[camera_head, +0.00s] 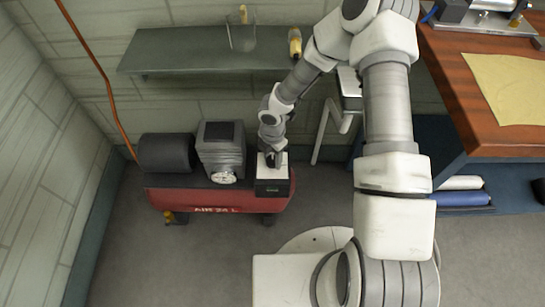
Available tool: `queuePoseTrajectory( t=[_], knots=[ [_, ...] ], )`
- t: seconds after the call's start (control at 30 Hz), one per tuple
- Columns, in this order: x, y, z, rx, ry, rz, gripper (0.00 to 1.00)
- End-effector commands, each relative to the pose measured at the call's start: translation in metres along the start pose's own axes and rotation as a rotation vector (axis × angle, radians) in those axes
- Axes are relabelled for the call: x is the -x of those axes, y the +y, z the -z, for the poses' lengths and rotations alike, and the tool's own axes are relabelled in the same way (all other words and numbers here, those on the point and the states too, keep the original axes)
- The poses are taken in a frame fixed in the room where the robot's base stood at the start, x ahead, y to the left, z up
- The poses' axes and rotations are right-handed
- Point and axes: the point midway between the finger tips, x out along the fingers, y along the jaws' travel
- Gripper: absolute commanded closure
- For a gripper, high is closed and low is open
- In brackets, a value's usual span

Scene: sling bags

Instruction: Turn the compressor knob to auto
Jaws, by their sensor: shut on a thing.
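The red compressor (215,200), lettered "AIR 24 L", stands on the floor at the left, against the back wall. A black box with a pale top (273,185) sits at the right end of its tank. My gripper (271,160) reaches down onto the top of this box and is shut there on the compressor knob. The fingers and the knob are small and largely hidden by the gripper, so which mark the knob points to cannot be read.
A grey motor block (221,145) with a round white dial and a black cylinder (166,153) sit left of the box. A shelf (190,52) holds a clear container and a yellow item above. A wooden workbench (460,75) stands at right. Floor in front is clear.

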Motion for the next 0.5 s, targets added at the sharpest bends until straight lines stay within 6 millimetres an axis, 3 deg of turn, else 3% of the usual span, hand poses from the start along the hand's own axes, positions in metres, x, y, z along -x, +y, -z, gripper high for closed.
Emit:
queuePoseTrajectory(
  t=[0.27, 0.5],
  knots=[
    [-0.0002, 0.0003, -0.0005, -0.085, -0.002, 0.0, 1.0],
    [-0.0007, 0.0006, -0.0005, -0.265, -0.003, -0.001, 1.0]
  ],
)
